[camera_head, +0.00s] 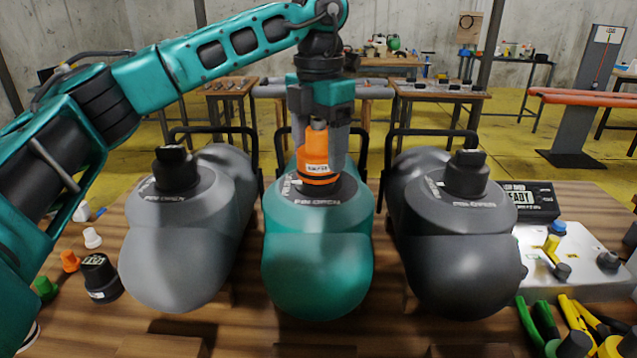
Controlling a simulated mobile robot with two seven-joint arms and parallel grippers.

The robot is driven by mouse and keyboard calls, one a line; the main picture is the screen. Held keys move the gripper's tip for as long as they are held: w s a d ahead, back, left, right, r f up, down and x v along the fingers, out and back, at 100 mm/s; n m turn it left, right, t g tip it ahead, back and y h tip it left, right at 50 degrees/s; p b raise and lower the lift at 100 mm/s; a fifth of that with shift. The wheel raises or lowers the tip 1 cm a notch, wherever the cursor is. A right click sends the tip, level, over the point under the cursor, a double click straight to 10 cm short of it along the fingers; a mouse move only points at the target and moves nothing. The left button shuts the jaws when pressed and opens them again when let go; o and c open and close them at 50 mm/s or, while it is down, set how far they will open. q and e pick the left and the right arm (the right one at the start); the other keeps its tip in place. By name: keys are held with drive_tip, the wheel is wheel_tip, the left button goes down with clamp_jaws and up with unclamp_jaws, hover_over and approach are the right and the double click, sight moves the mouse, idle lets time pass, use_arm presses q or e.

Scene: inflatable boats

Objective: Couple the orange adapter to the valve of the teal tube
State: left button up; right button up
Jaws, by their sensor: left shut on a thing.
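The teal tube (318,265) lies in the middle of the wooden table, between a light grey tube and a dark grey tube. Its valve plate (338,196) is on top, near the back. My left gripper (319,150) comes down over it and is shut on the orange adapter (318,165). The adapter is upright, with its wide base at the valve and its narrow end up between the fingers. The adapter hides the valve's opening, so I cannot tell whether the two are coupled. My right gripper is not in view.
The light grey tube (190,250) and dark grey tube (455,260) flank the teal one closely, each with a black cap on its valve. Small coloured adapters and a black cap (98,277) lie at left.

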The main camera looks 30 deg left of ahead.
use_arm(q)
drive_tip(key=shift+f+b, duration=0.45)
drive_tip(key=shift+f, duration=0.4)
idle(1.0)
drive_tip(key=shift+r+m+p, duration=0.15)
drive_tip(key=shift+m+p, duration=0.55)
drive_tip(key=shift+m, duration=0.5)
drive_tip(key=shift+f+m, duration=0.2)
drive_tip(key=shift+m, duration=0.7)
drive_tip(key=shift+p, duration=0.3)
drive_tip(key=shift+r+m+p, duration=0.15)
drive_tip(key=shift+m+p, duration=0.35)
drive_tip(key=shift+m, duration=1.5)
